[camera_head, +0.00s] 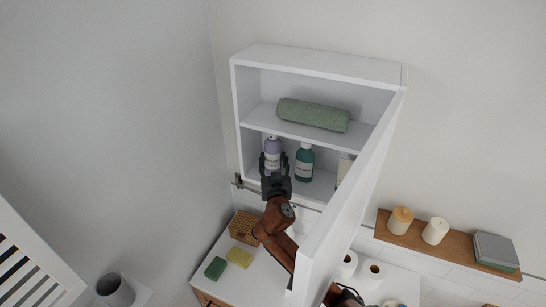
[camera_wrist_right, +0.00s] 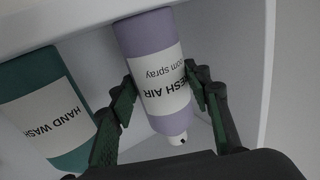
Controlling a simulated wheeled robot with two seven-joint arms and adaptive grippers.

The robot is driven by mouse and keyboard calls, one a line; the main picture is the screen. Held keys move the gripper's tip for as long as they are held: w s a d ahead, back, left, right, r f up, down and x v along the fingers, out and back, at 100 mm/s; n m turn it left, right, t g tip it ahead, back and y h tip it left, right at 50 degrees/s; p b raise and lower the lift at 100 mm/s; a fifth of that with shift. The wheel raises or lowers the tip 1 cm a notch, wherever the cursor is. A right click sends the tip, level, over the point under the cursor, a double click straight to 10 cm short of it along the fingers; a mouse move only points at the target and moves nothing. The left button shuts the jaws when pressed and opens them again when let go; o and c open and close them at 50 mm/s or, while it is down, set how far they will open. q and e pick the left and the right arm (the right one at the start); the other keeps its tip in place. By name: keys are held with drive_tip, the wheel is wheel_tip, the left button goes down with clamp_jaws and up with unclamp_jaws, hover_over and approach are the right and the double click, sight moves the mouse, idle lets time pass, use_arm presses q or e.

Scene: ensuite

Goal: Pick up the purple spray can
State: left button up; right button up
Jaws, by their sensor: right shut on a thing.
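The purple spray can (camera_head: 272,146) stands on the lower shelf of the white wall cabinet, near its left side. It also shows in the right wrist view (camera_wrist_right: 145,38), with a white label reading "room spray". My right gripper (camera_head: 274,167) reaches into the cabinet. In the right wrist view its fingers (camera_wrist_right: 163,98) lie on both sides of the can and are shut on it. Whether the can is lifted off the shelf cannot be told. My left gripper is not in view.
A green hand wash bottle (camera_head: 304,163) stands just right of the can. A white item (camera_head: 344,167) is further right. The open cabinet door (camera_head: 345,215) stands right of my arm. A rolled green towel (camera_head: 313,114) lies on the shelf above. A wicker basket (camera_head: 243,227) sits below.

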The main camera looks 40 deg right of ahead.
drive_tip(key=c, duration=0.6)
drive_tip(key=shift+r, duration=0.1)
